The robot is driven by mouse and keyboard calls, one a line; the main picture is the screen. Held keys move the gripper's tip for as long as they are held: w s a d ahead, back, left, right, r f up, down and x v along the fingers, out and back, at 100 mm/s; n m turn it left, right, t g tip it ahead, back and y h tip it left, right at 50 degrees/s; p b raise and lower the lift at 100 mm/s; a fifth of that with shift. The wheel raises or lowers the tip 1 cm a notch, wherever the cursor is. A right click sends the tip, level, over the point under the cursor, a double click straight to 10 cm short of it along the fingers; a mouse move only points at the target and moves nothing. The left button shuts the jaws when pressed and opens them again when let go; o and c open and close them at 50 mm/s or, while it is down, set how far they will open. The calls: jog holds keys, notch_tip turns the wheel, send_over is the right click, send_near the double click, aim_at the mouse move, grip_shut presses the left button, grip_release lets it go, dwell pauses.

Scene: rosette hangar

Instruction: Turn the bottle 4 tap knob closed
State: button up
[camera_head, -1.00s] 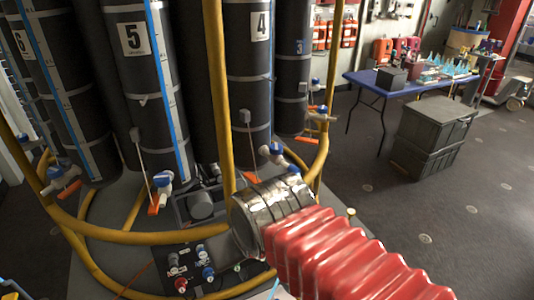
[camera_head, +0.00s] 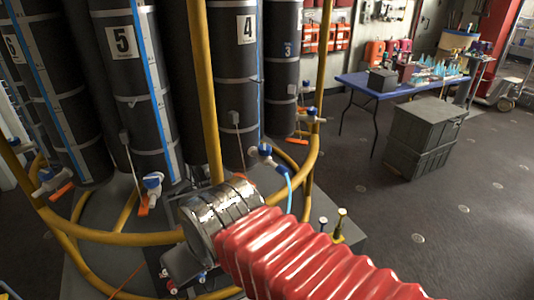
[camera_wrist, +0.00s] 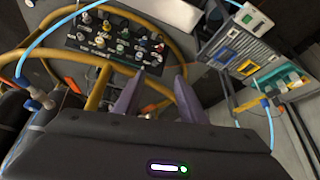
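Bottle 4 (camera_head: 247,75) is a tall black cylinder with a white "4" label, upright in the head view. A tap with a blue knob (camera_head: 264,149) is low at its front right, with a light-blue hose below it. My silver wrist and red sleeve are in front of and below this tap, apart from it in the picture. My gripper (camera_wrist: 158,77) shows two purple-grey fingers, spread apart with nothing held between them. The fingers are hidden in the head view. A blue-knobbed tap (camera_wrist: 35,102) shows at the left of the wrist view; I cannot tell whether it is bottle 4's.
A yellow pipe frame (camera_head: 207,90) runs upright and around the bottles. Bottle 5 (camera_head: 135,90) stands to the left with its own tap. In the wrist view, a panel of several knobs (camera_wrist: 117,42) is beyond the fingers. Dark crates (camera_head: 425,135) stand right, with open floor around.

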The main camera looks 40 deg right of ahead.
jog(key=o, duration=0.3)
jog(key=w+d+t+h, duration=0.1)
jog(key=w+d, duration=0.2)
jog(key=d, duration=0.1)
jog(key=w+d+m+h, duration=0.1)
jog(key=w+d, duration=0.2)
jog(key=d, duration=0.2)
jog(key=w+d+r+m+t+h, duration=0.1)
jog(key=w+d, duration=0.3)
jog(key=shift+d+t+h, duration=0.2)
jog(key=shift+t+h, duration=0.1)
jog(key=shift+o, duration=0.2)
jog(key=t+h, duration=0.2)
jog(key=t, duration=0.4)
send_near(269, 152)
jog(key=w, duration=0.2)
jog(key=s+d+f+t+y, duration=0.2)
jog(key=s+t+y, duration=0.1)
jog(key=s, duration=0.3)
jog(key=shift+s+f+n+t+y, duration=0.25)
jog(key=shift+n+t+y, duration=0.15)
jog(key=w, duration=0.4)
jog(key=w+d, duration=0.1)
jog(key=w, duration=0.8)
jog(key=shift+w+d, duration=0.25)
jog(key=shift+w, duration=0.15)
jog(key=shift+c, duration=0.6)
